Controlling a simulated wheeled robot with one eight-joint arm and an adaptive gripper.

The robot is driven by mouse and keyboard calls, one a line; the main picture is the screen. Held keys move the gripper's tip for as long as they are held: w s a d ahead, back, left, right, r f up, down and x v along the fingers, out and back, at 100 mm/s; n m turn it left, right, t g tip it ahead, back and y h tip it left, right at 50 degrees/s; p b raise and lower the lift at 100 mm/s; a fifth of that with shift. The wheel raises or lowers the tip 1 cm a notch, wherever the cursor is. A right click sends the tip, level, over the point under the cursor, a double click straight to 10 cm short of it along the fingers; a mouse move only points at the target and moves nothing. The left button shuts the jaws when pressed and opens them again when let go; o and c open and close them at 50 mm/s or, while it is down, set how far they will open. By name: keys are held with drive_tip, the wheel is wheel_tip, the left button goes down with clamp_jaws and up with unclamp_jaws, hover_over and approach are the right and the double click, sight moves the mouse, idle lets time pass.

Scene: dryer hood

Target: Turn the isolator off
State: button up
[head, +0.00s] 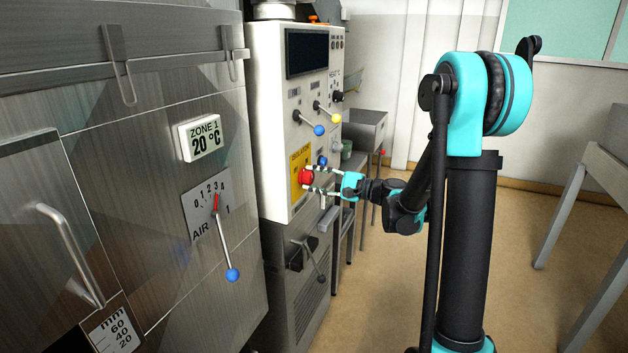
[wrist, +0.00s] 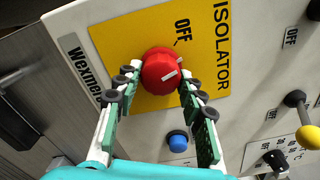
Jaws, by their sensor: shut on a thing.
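The isolator is a round red knob (head: 305,177) on a yellow plate (head: 295,163) low on the cream control panel. In the wrist view the red knob (wrist: 161,70) carries a white mark on its face, and the yellow plate (wrist: 112,42) reads ISOLATOR and OFF. The white mark sits at the knob's right part, below the word OFF. My gripper (head: 312,180) reaches the knob from the right. In the wrist view its two green-backed fingers (wrist: 158,84) stand on either side of the knob and are shut on it.
A blue button (wrist: 178,141) is just below the knob in the wrist view. Levers with a blue ball (head: 319,130) and a yellow ball (head: 337,118) stick out above. The oven front with its AIR lever (head: 232,274) is at left.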

drive_tip(key=n, duration=0.5)
drive_tip(key=shift+n, duration=0.3)
idle(0.4)
drive_tip(key=o, duration=1.2)
drive_tip(key=shift+c, duration=0.2)
drive_tip(key=v, duration=1.2)
